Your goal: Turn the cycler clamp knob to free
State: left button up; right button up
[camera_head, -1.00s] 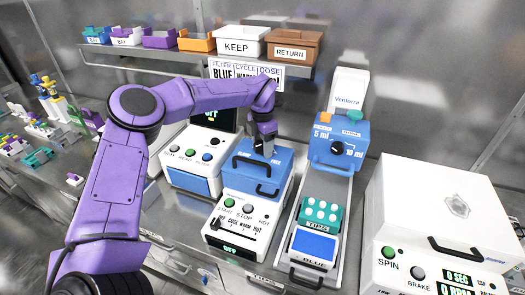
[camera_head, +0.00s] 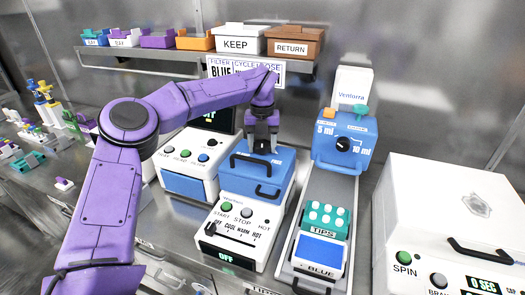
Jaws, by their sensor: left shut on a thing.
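The cycler (camera_head: 240,218) is a white box with a blue lid (camera_head: 250,186). Its front has START and STOP buttons, a slider marked OFF, COOL, WARM, HOT, and a display reading OFF. The lid has black handles at its top and front. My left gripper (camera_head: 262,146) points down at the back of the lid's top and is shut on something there. That is most likely the clamp knob, but the fingers hide it and its setting cannot be read. My right gripper is not in view.
A blue dosing unit (camera_head: 342,140) with a black dial, a teal tip rack (camera_head: 322,216) and a BLUE box (camera_head: 318,252) stand right of the cycler. A white spinner (camera_head: 450,210) is far right. Another white device (camera_head: 188,160) is left. A shelf (camera_head: 190,60) holds bins behind.

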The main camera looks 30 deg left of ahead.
pick_arm(q)
jog(key=n+b, duration=0.3)
jog(key=n, duration=0.1)
jog(key=shift+f+n+b, duration=0.2)
jog(key=shift+n+b, duration=0.1)
jog(key=shift+b, duration=0.05)
jog(key=n+b, duration=0.3)
jog(key=shift+n, duration=0.3)
jog(key=n+b, duration=0.2)
jog(key=n, duration=0.1)
jog(key=shift+b, duration=0.3)
jog(key=shift+r+n+b, duration=0.2)
jog(key=shift+n+b, duration=0.7)
jog(key=shift+n, duration=0.6)
jog(key=o, duration=1.1)
jog(key=shift+s, duration=0.1)
jog(key=shift+c, duration=0.2)
jog(key=shift+r, duration=0.1)
